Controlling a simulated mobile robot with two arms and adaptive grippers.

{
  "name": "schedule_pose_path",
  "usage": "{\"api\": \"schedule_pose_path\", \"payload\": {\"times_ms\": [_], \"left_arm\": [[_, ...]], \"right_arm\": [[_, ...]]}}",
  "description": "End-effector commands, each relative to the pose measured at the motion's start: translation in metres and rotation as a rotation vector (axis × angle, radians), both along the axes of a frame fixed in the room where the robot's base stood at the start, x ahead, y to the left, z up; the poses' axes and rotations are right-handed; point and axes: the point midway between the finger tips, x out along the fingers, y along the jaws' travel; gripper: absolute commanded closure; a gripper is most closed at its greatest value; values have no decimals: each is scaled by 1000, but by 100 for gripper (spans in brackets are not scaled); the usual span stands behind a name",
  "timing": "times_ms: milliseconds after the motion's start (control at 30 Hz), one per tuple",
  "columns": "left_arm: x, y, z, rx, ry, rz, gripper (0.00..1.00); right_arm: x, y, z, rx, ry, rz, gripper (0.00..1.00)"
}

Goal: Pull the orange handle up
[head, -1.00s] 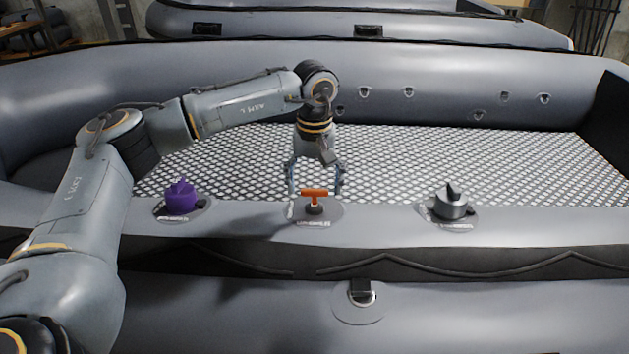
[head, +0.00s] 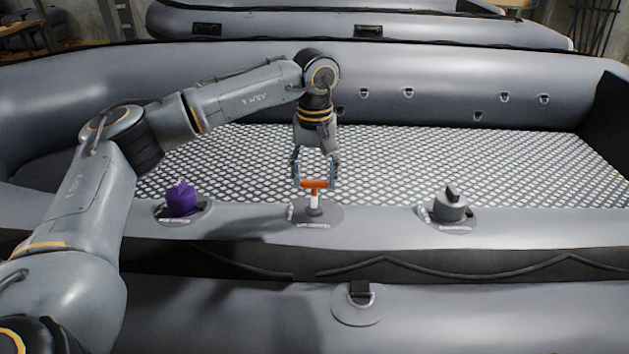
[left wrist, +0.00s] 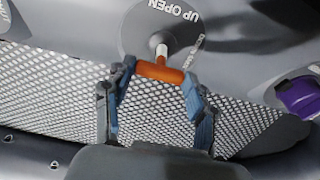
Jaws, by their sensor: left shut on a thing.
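The orange T-shaped handle (head: 314,184) stands on the near tube of the grey boat, with a white stem (head: 313,199) showing between its bar and the round base (head: 314,214). My left gripper (head: 315,178) comes down from above and is shut on the two ends of the orange bar. In the left wrist view, the orange bar (left wrist: 160,73) lies between the blue fingertips (left wrist: 158,80), and the words "UP OPEN" show on the base beyond it. My right gripper is not in view.
A purple valve cap (head: 182,200) sits left of the handle and a grey valve cap (head: 451,204) sits right. A D-ring patch (head: 358,302) is on the nearer tube. The mesh floor (head: 440,165) behind is clear.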

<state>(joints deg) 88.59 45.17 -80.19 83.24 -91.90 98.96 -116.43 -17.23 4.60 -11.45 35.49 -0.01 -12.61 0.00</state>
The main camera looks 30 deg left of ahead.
Motion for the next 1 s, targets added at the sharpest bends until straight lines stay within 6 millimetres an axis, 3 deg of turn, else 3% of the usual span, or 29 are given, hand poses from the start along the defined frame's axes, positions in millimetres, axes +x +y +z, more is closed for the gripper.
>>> {"api": "schedule_pose_path", "payload": {"times_ms": [200, 233, 333, 733, 867, 1000], "left_arm": [[2, 1, 6, -2, -12, 4, 100], [2, 1, 6, -3, -12, 4, 40], [2, 1, 6, -3, -12, 3, 21], [2, 0, 8, -1, -8, 1, 21], [2, 0, 26, -2, -11, 1, 21], [2, 0, 56, -4, -12, 1, 21]], "right_arm": [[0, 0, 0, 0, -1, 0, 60], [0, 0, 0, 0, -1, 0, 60], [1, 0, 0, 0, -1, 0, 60], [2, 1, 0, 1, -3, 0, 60], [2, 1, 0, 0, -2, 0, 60], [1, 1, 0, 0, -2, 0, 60]]}}
